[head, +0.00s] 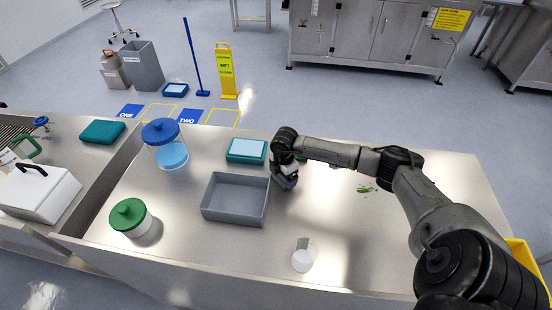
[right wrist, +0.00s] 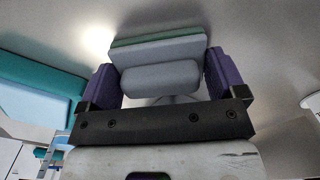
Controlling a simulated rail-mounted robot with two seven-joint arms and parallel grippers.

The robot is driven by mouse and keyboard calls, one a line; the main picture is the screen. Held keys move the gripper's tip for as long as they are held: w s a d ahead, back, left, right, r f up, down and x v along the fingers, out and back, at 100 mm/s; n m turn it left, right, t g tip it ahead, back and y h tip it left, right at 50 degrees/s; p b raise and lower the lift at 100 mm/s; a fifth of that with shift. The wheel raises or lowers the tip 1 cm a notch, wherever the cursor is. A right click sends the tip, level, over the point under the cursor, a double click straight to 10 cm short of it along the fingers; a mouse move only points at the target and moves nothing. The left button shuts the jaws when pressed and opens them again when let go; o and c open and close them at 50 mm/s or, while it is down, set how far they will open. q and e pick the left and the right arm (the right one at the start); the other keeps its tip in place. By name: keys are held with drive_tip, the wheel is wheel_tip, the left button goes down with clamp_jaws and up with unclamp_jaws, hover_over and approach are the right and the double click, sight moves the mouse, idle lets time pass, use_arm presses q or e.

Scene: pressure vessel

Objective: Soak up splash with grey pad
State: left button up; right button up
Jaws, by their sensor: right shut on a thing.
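My right gripper (head: 285,180) is over the steel bench, just right of the grey tray. In the right wrist view its purple fingers (right wrist: 168,80) are shut on the rounded grip of the grey pad (right wrist: 158,50), which has a green layer along its far edge. In the head view the pad is mostly hidden by the gripper and wrist. The green splash (head: 366,189) is a few small patches on the bench to the right, apart from the gripper and below the forearm. My left gripper is not in view.
A grey open tray (head: 235,213) and a teal tray (head: 233,158) with a light blue pad stand left of the gripper. A blue-lidded jar (head: 170,157), a green-lidded jar (head: 130,218) and a white cup (head: 302,258) are on the bench. The bench around the splash is clear.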

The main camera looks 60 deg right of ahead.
wheel_tip(320, 180, up, 4)
drive_tip(key=shift+f+p, duration=0.25)
drive_tip(key=shift+p, duration=0.95)
drive_tip(key=shift+s+r+p, duration=0.1)
drive_tip(key=shift+r+p, duration=0.2)
drive_tip(key=shift+r, duration=0.05)
drive_tip(key=shift+r+p, duration=0.7)
drive_tip(key=shift+r, duration=0.05)
wheel_tip(320, 180, up, 2)
drive_tip(key=shift+r+p, duration=0.2)
drive_tip(key=shift+p, duration=0.8)
drive_tip(key=shift+a, duration=0.1)
